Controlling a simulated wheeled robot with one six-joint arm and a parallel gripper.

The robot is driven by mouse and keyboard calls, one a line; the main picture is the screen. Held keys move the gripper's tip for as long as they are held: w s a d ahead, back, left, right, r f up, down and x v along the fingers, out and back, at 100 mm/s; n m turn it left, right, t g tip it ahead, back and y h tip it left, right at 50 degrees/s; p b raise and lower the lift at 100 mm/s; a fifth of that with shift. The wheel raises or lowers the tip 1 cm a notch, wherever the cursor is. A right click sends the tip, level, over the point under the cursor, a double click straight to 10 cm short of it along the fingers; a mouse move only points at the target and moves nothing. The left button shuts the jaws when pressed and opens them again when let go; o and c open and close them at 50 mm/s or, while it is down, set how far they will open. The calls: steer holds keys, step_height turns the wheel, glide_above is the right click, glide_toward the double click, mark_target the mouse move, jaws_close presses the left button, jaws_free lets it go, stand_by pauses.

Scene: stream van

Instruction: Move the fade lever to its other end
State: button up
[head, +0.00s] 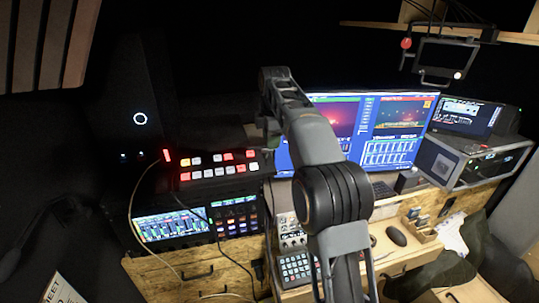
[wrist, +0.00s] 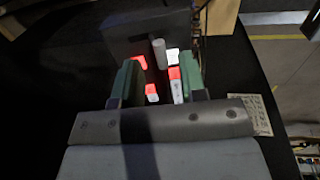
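The fade lever (wrist: 159,52) appears to be the pale grey upright post in the wrist view, beside lit red and white buttons on a dark panel. My gripper (wrist: 158,78) is open, with one green-padded finger on each side of the view. The post shows in the gap between the fingers, beyond them; I cannot tell whether either touches it. In the head view, the switcher panel (head: 217,177) has rows of lit white and red buttons. My arm covers the area at its right end, and I cannot make out the lever or my fingertips there.
A mixer with a lit screen (head: 172,226) stands in front of the switcher. A wide monitor (head: 383,130) is behind my arm. A keypad (head: 296,268) and a mouse (head: 396,235) lie on the wooden desk. A thin cable (head: 134,205) loops at the switcher's left.

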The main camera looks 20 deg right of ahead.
steer(key=shift+w+f, duration=0.2)
steer(key=shift+f, duration=1)
steer(key=shift+w+f, duration=0.2)
steer(key=shift+f, duration=1)
steer(key=shift+c, duration=0.4)
